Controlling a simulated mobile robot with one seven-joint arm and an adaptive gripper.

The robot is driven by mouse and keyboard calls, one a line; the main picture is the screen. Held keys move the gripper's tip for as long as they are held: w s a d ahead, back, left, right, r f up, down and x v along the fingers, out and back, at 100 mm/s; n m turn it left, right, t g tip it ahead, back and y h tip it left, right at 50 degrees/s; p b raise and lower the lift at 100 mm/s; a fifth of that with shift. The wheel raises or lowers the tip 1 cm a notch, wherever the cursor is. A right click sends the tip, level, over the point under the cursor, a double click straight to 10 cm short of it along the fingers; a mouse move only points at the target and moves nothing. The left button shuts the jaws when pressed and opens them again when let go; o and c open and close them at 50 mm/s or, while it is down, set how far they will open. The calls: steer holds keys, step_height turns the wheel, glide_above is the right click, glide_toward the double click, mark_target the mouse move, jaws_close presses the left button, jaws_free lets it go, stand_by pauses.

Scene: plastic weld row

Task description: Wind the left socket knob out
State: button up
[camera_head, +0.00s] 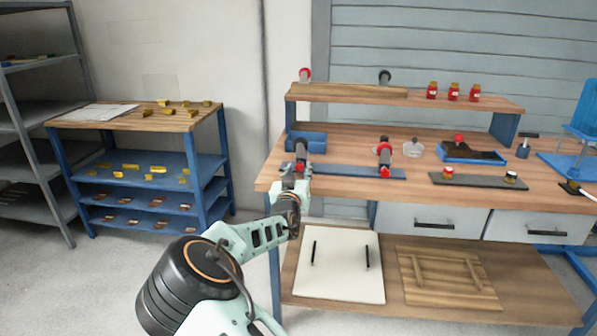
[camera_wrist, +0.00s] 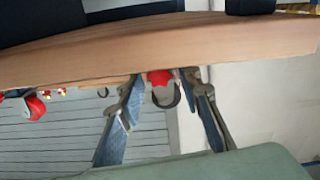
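The left socket (camera_head: 301,149) is a dark grey upright holder on the left end of a blue rail (camera_head: 345,171) at the bench's front. Its red knob (camera_head: 300,168) faces me, low on the socket. In the wrist view, which is upside down, the red knob (camera_wrist: 159,77) shows with a dark curved socket part (camera_wrist: 165,97). My gripper (camera_head: 296,182) is just in front of the knob. Its fingers (camera_wrist: 163,80) are apart, one on each side of the knob, with visible gaps. The right socket (camera_head: 385,155), with red parts, stands farther along the rail.
A blue bin (camera_head: 307,142) stands behind the left socket. A raised wooden shelf (camera_head: 400,96) runs along the back with several red jars. A dark tray (camera_head: 478,181) and a blue tray (camera_head: 470,153) are to the right. Drawers (camera_head: 433,222) hang under the bench.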

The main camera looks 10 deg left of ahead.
stand_by(0.3)
steer(key=s, duration=1.2)
steer(key=shift+a, duration=0.2)
